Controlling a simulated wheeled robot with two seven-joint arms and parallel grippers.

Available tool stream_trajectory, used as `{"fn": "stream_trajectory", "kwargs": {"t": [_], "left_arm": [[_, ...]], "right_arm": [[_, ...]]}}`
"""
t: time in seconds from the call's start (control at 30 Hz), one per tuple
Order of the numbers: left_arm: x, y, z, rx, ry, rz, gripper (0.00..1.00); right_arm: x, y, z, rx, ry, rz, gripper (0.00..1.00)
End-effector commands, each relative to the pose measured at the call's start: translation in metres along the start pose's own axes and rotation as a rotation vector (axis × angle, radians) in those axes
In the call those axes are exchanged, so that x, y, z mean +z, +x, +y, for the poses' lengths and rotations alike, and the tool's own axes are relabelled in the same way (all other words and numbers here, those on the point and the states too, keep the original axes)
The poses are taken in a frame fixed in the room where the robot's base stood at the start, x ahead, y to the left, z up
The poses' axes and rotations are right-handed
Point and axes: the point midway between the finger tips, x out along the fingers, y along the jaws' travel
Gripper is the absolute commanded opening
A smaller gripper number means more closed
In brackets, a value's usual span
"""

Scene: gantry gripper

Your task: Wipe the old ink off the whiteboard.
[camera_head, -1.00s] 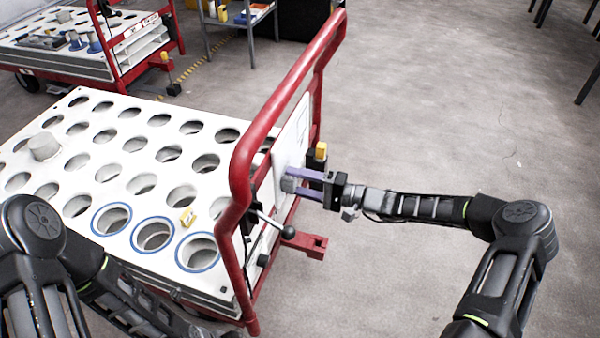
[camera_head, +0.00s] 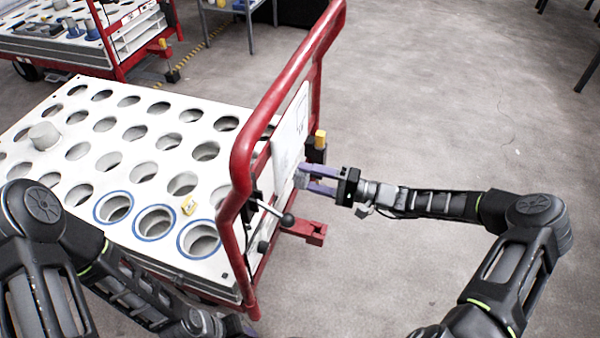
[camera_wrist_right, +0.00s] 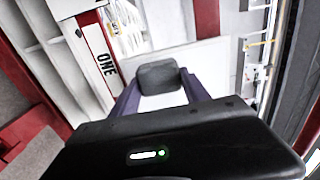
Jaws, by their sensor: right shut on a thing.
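The whiteboard (camera_head: 290,130) is a white panel fixed upright inside the red end frame of the cart, with faint dark lines on its upper part. It also shows in the wrist view (camera_wrist_right: 208,60), where the visible part looks plain white. My right gripper (camera_head: 312,180) is shut on a grey eraser block (camera_wrist_right: 160,77), held between its purple fingers. The block is at the lower part of the board; I cannot tell whether it touches. My left gripper (camera_head: 235,325) is barely visible at the bottom edge, and its fingers are hidden.
A black-knobbed lever (camera_head: 286,219) and red hitch (camera_head: 310,231) stick out below the board.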

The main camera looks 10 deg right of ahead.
Motion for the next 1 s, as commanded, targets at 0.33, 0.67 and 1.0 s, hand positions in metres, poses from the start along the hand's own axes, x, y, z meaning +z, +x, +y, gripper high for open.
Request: {"fn": "stream_trajectory", "kwargs": {"t": [0.33, 0.67, 1.0], "left_arm": [[0.0, -0.003, 0.001, 0.0, 0.0, 0.0, 0.36], [0.0, -0.004, 0.002, 0.0, 0.0, 0.0, 0.36], [0.0, -0.008, 0.003, 0.0, 0.0, 0.0, 0.36]], "right_arm": [[0.0, -0.021, 0.0, -0.001, 0.0, 0.0, 0.21], [0.0, -0.025, 0.0, 0.0, -0.001, 0.001, 0.21], [0.0, -0.05, 0.0, 0.0, 0.0, 0.001, 0.21]]}}
